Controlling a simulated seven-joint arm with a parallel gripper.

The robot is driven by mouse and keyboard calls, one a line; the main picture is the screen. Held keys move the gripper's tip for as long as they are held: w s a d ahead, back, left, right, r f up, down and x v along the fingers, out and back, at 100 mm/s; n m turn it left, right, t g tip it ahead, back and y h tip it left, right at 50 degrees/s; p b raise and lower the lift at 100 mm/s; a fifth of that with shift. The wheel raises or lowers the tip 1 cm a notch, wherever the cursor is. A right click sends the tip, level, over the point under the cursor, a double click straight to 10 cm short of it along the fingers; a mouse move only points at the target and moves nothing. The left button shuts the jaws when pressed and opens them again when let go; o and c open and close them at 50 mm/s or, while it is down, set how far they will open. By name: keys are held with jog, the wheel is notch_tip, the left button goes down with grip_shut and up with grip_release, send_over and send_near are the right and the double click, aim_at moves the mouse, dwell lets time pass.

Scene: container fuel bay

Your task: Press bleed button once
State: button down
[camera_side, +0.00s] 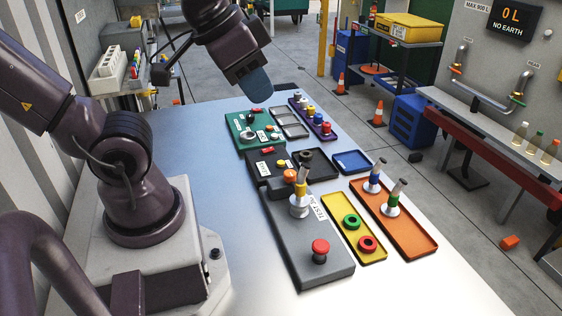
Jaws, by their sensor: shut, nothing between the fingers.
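My gripper (256,86) is at the upper middle, raised above the far end of the bench, shut and empty. It is apart from all the panels. A red mushroom button (320,247) stands on the near end of a long grey panel (327,275). A green panel (238,126) with a black knob and small buttons lies below my gripper.
A valve-like fitting (299,202) stands upright on the grey panel. A yellow tray (375,257) holds a green and a red ring. An orange tray (424,245) holds two upright fittings. A purple rack (296,103) holds several coloured knobs. The bench's left side is clear.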

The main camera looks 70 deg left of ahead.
jog(key=w+a+f+n+g+y, duration=0.1)
jog(key=w+a+f+g+y, duration=0.1)
jog(key=a+f, duration=0.6)
jog(key=w+a+f+n+g+y, duration=0.15)
jog(key=a+f, duration=0.25)
jog(key=a, duration=0.7)
jog(key=m+t+h, duration=0.3)
jog(key=m+t, duration=0.4)
jog(key=m, duration=0.4)
send_over(281, 163)
notch_tip(281, 163, down, 8)
jog(key=shift+d+n+y, duration=0.1)
jog(key=shift+n+y, duration=0.15)
jog(key=shift+f, duration=4.4)
